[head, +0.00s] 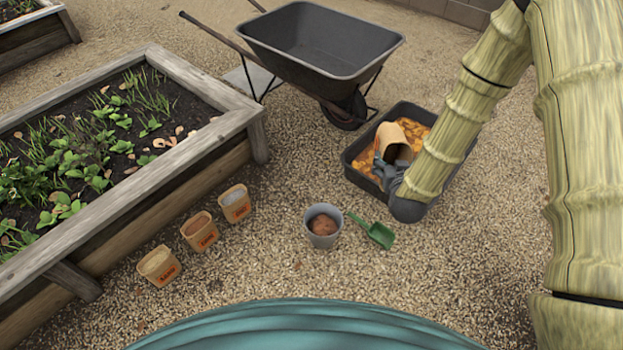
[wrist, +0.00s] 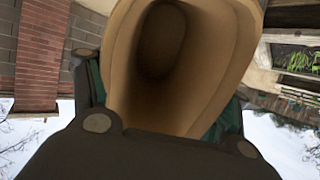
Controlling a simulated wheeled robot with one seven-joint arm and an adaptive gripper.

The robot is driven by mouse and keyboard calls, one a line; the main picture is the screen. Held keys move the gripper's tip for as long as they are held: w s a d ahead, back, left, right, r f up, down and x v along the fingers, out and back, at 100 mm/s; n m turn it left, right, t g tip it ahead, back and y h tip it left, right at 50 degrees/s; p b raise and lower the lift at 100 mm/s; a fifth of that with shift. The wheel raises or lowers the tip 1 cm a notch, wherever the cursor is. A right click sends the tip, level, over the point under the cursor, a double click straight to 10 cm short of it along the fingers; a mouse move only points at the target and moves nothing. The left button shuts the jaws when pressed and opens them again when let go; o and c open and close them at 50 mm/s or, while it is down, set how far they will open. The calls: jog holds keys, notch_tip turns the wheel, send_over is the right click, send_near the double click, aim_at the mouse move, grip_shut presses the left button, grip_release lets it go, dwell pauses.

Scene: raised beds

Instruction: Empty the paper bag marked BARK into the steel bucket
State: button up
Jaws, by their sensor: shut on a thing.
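My gripper (head: 388,170) is shut on a tan paper bag (head: 393,139) above the black tray. The bag is tipped well over, its dark mouth facing the head camera. The wrist view looks into the bag (wrist: 205,75); its inside looks empty, though the deep end is dark. No marking shows on it, so I cannot tell if it is the BARK bag. The steel bucket (head: 314,238) stands upright on the gravel, left of and nearer than the tray, with a reddish-brown heap (head: 323,224) in it.
The black tray (head: 360,178) holds orange-brown loose material. Three filled paper bags stand beside the raised bed (head: 190,145): front (head: 159,266), middle (head: 200,232), back (head: 235,204); their labels are too small to read. A green scoop (head: 380,235) lies by the bucket. A wheelbarrow (head: 320,50) stands behind.

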jog(key=shift+r, duration=0.15)
jog(key=g+p, duration=0.1)
jog(key=p, duration=0.1)
jog(key=shift+r+p, duration=0.4)
jog(key=shift+r+g+p, duration=0.15)
jog(key=shift+g+p, duration=0.15)
jog(key=shift+p, duration=0.25)
jog(key=shift+r+g+p, duration=0.2)
jog(key=shift+g+p, duration=0.3)
jog(key=shift+p, duration=0.4)
jog(key=r+g+p, duration=0.1)
jog(key=p, duration=0.2)
jog(key=shift+g, duration=0.4)
jog(key=shift+f+g+p, duration=0.1)
jog(key=shift+g+p, duration=0.3)
jog(key=shift+p, duration=0.2)
